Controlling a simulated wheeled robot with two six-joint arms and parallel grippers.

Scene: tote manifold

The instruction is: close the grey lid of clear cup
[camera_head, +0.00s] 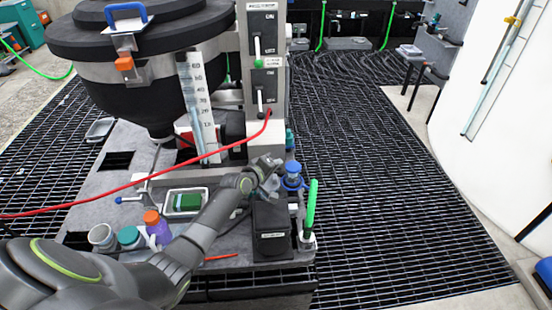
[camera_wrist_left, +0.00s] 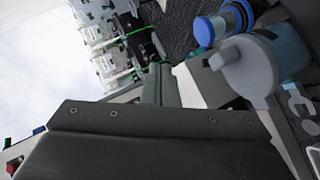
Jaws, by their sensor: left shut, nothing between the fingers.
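The clear cup (camera_wrist_left: 288,52) shows at the right of the left wrist view, with a bluish see-through body. Its grey lid (camera_wrist_left: 243,68) is at the cup's mouth; I cannot tell whether it is fully seated. In the head view, my left gripper (camera_head: 268,168) is shut and empty at the cup's spot, beside the blue-topped container, and hides much of the cup there. In the wrist view my dark gripper parts fill the lower half, close to the lid; contact cannot be made out. My right gripper is not in view.
A blue-topped container (camera_head: 292,178) stands just right of the gripper. A black box (camera_head: 270,232) and a green-handled tool (camera_head: 311,205) are in front. A white tray (camera_head: 171,211) and an orange-capped purple bottle (camera_head: 157,228) lie left. A red hose (camera_head: 120,187) crosses above the bench.

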